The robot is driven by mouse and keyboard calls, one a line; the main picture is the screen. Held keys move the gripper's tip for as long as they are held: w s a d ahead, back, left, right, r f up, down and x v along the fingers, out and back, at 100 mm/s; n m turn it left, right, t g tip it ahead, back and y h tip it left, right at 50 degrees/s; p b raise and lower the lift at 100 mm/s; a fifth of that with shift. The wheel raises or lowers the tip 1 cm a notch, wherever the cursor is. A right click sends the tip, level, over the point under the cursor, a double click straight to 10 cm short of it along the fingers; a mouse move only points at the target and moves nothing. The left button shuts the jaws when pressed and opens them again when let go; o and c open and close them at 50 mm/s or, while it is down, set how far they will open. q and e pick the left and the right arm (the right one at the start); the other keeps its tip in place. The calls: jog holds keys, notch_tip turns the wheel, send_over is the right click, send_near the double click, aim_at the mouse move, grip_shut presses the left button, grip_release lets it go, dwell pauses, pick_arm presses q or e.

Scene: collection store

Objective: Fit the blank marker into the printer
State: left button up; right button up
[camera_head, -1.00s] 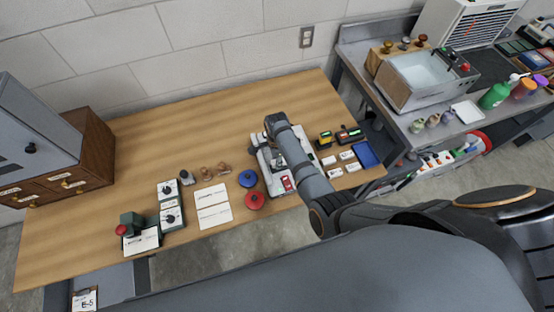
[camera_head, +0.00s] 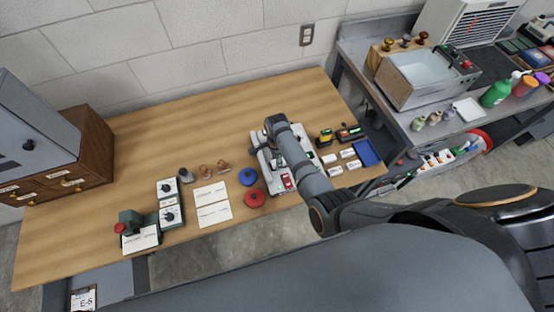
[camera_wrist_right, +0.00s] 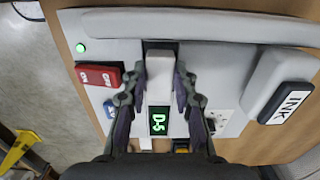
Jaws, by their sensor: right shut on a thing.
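The printer (camera_head: 265,160) is a pale grey machine near the front right of the wooden table, partly hidden under my right arm. My right gripper (camera_wrist_right: 159,92) is shut on a pale plain block, the blank marker (camera_wrist_right: 160,72), over the panel's middle. I cannot tell whether the marker is seated or just above the panel. My left gripper is not in view.
Blue (camera_head: 247,177) and red (camera_head: 254,197) round items lie left of the printer, beside white cards (camera_head: 213,214). Small white blocks (camera_head: 347,154) and a blue tray (camera_head: 367,153) are on its right. The table's back is clear.

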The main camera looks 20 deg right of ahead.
jog(key=shift+f+b, duration=0.35)
jog(key=shift+f, duration=0.2)
dwell(0.5)
jog(key=o, duration=1.1)
jog(key=shift+r, duration=0.4)
notch_tip(320, 180, up, 7)
jog(key=shift+f, duration=0.15)
